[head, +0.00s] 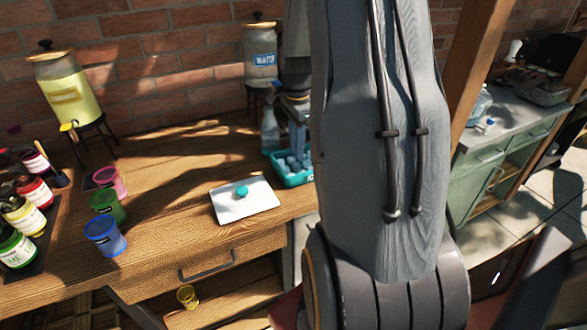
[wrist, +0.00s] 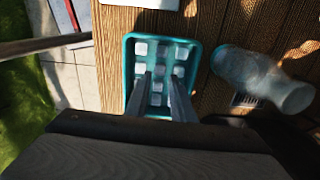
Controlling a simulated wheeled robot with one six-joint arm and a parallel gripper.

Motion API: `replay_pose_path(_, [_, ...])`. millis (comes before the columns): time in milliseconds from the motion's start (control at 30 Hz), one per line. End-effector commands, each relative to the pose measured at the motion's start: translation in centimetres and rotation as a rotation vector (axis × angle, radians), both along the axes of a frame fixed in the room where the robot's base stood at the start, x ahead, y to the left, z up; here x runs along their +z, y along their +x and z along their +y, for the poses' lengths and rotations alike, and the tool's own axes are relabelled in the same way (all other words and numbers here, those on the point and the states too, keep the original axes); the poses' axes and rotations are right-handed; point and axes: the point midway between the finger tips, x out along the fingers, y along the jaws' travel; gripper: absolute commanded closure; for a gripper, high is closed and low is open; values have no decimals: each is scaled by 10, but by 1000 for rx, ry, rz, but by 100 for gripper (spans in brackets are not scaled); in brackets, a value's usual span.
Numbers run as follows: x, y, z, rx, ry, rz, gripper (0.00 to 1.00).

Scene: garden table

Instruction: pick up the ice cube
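Several pale ice cubes (wrist: 162,49) lie in rows in a teal tray (wrist: 160,35). In the head view the teal tray (head: 297,181) stands at the right end of the wooden table, with pale cubes (head: 292,162) in it. My gripper (wrist: 160,78) is over the tray, its two dark fingers apart with a gap between them. Cubes show between and beyond the fingers. None is clearly held. How far the fingertips are above the cubes cannot be told. My gripper (head: 298,135) is partly hidden by my arm in the head view.
A clear bottle (head: 270,130) stands close behind the tray; it is right of the tray in the wrist view (wrist: 260,78). A white board (head: 244,208) with a teal item (head: 242,191) lies left of the tray. Colored cups (head: 105,237) and a drink dispenser (head: 68,95) stand farther left.

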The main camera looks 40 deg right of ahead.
Motion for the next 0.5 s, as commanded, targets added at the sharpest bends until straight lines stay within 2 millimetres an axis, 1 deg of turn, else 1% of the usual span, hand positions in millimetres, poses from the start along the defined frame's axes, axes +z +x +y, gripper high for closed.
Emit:
replay_pose_path(33, [-5,0,-1,-2,0,0,78])
replay_pose_path(167, [-9,0,-2,-3,0,-1,78])
replay_pose_path(267, [-17,0,-1,-2,0,-1,78])
replay_pose_path(500, [-47,1,0,0,0,0,78])
